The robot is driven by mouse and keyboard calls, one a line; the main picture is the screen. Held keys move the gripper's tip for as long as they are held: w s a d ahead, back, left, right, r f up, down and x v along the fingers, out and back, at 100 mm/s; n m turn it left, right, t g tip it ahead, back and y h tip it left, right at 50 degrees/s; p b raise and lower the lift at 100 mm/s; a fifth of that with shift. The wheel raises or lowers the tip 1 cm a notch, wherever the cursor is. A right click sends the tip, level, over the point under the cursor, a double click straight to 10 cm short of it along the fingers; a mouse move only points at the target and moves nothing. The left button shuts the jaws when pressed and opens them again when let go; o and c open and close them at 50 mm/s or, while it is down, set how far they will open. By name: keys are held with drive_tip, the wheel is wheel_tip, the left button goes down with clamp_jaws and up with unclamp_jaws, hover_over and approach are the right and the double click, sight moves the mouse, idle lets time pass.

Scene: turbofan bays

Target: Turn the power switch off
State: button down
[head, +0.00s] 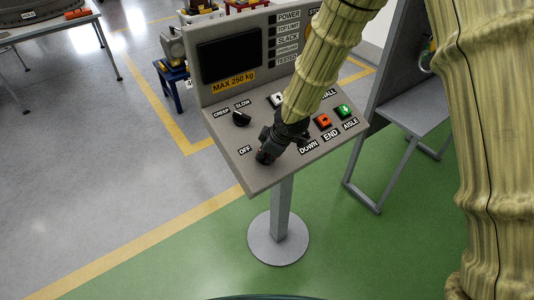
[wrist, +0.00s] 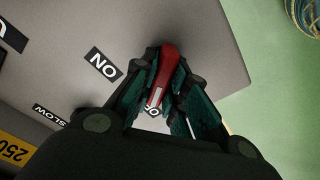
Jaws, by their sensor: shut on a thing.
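The power switch is a red knob (wrist: 166,66) with a white mark, on the sloping grey control panel (head: 232,163). In the wrist view it sits between my fingertips (wrist: 160,80), which are closed on its sides. The end of the knob with the white mark points toward a label half hidden by my fingers. A black ON label (wrist: 103,62) lies to the left of the knob. In the head view my gripper (head: 267,150) is at the panel's near left corner, beside the OFF label (head: 245,150), and mostly hides the knob.
A black selector knob (head: 241,118) marked CREEP and SLOW stands to the left. An orange button (head: 323,121) and a green button (head: 344,110) are to the right. A dark screen (head: 230,54) is behind. The panel stands on a post (head: 281,207) with green floor around.

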drive_tip(key=shift+w, duration=0.1)
drive_tip(key=c, duration=1.4)
unclamp_jaws()
drive_tip(key=shift+d, duration=0.1)
drive_tip(key=shift+c, duration=0.2)
drive_tip(key=v, duration=1.2)
drive_tip(key=shift+f, duration=0.1)
